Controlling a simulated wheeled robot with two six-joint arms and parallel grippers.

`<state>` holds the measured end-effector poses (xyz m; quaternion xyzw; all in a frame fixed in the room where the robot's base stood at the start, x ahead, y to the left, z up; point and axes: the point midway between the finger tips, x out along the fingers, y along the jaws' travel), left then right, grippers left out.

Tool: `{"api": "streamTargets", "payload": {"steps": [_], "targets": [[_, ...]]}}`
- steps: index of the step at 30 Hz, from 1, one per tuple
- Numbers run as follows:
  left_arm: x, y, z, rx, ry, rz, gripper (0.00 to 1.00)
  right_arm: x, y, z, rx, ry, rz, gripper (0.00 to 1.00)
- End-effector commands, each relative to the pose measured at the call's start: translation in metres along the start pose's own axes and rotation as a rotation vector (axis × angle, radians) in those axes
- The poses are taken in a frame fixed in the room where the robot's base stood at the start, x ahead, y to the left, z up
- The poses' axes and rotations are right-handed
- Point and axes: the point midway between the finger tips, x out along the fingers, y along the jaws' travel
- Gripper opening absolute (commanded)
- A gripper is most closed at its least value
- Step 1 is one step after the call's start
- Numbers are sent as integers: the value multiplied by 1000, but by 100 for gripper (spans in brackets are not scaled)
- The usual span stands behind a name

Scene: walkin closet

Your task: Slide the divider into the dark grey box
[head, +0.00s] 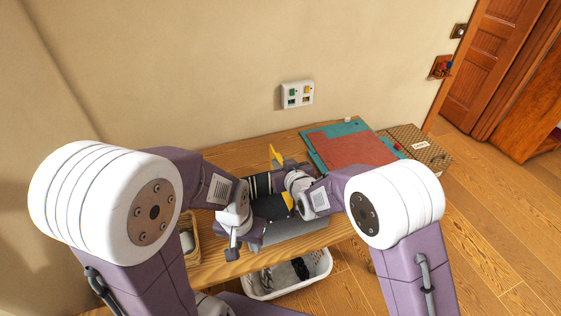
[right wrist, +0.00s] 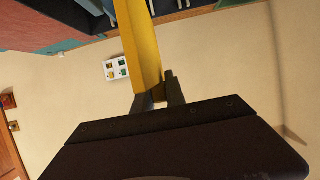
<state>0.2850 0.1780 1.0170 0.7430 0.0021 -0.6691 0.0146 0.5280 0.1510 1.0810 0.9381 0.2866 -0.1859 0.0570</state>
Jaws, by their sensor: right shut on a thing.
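The yellow divider (right wrist: 140,45) is held upright between the fingertips of my right gripper (right wrist: 160,100) in the right wrist view. In the head view the yellow divider (head: 275,154) shows above the bench, behind the dark grey box. The dark grey box (head: 297,228) stands on the wooden bench, partly hidden by my arms, with dark items in it. A dark box part (right wrist: 60,28) shows at the top of the right wrist view. The divider appears out of the box. My left gripper (head: 236,251) is low at the box's front left; its jaw opening is unclear.
A wicker basket (head: 187,240) is at the left. A white basket (head: 290,278) stands below. A switch panel (head: 297,94) is on the wall behind.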

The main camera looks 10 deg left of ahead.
Motion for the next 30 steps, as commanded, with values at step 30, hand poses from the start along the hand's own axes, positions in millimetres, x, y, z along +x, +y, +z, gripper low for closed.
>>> {"api": "streamTargets", "payload": {"steps": [30], "targets": [[5, 0, 0, 0, 0, 0, 36, 1, 0, 1, 0, 1, 0, 0]]}}
